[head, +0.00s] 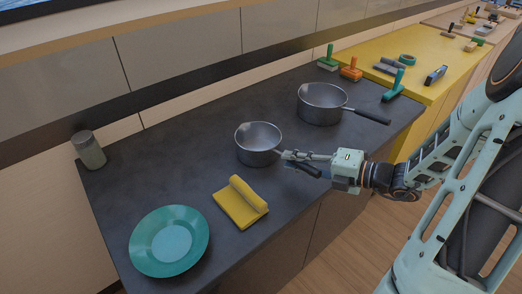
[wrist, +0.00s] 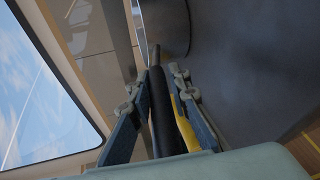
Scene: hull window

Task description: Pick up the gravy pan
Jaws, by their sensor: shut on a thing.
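Two metal pans with dark handles are on the dark counter in the head view; I cannot tell which is the gravy pan. The nearer, smaller pan (head: 258,145) stands mid-counter, and my gripper (head: 290,158) is at its handle on the right. The larger pan (head: 322,104) stands farther back, its handle pointing right. In the wrist view my gripper (wrist: 152,105) is shut on a black handle (wrist: 161,100), which runs between the fingers up to a metal pan wall (wrist: 165,25). Whether the pan touches the counter is unclear.
A grey canister (head: 88,150) stands at the left. Green and orange tools (head: 351,70) are at the back, beside a yellow worktop (head: 425,62).

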